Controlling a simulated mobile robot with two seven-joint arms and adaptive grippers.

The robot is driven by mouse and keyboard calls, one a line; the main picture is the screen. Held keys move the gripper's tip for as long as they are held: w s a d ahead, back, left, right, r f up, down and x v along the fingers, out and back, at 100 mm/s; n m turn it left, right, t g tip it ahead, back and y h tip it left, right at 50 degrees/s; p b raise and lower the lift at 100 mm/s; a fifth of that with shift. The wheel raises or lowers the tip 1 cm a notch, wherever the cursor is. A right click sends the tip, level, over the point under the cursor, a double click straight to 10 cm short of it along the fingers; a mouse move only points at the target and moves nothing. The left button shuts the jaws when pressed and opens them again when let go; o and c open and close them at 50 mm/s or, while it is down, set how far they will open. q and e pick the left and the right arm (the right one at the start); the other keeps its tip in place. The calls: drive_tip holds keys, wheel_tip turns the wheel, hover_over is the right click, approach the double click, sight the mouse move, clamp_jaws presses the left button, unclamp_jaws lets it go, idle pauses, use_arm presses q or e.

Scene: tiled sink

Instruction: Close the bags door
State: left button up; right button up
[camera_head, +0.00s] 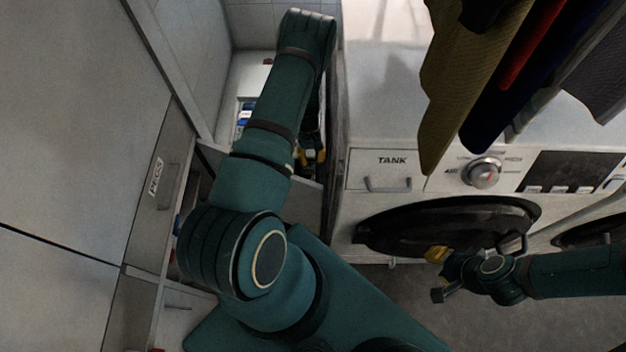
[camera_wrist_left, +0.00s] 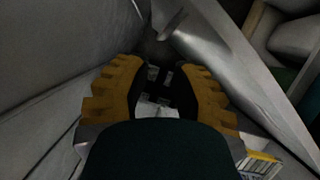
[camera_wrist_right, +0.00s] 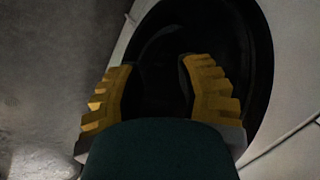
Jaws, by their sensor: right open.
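No label reading "bags" shows in any view. A pale panel (camera_head: 303,200), possibly the door, stands out from the cabinet under my left arm in the head view. A grey slanted panel (camera_wrist_left: 232,65) lies right of my left gripper in the left wrist view; I cannot tell if it is the same one. My left gripper (camera_head: 312,155) is partly hidden behind its arm, beside the washing machine; its fingers are apart and empty in the left wrist view (camera_wrist_left: 162,75). My right gripper (camera_head: 437,275) is open and empty before the dark round washer door (camera_head: 450,225).
A drawer labelled PEGS (camera_head: 160,185) is in the left cabinet. The washing machine (camera_head: 400,155) stands close right of my left arm. Clothes (camera_head: 480,80) hang above it at the upper right. Bare floor (camera_head: 410,300) shows below.

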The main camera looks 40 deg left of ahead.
use_arm(q)
drive_tip(key=b+x, duration=0.1)
drive_tip(key=x, duration=0.8)
drive_tip(key=shift+f, duration=0.35)
drive_tip(key=shift+s, duration=0.1)
clamp_jaws()
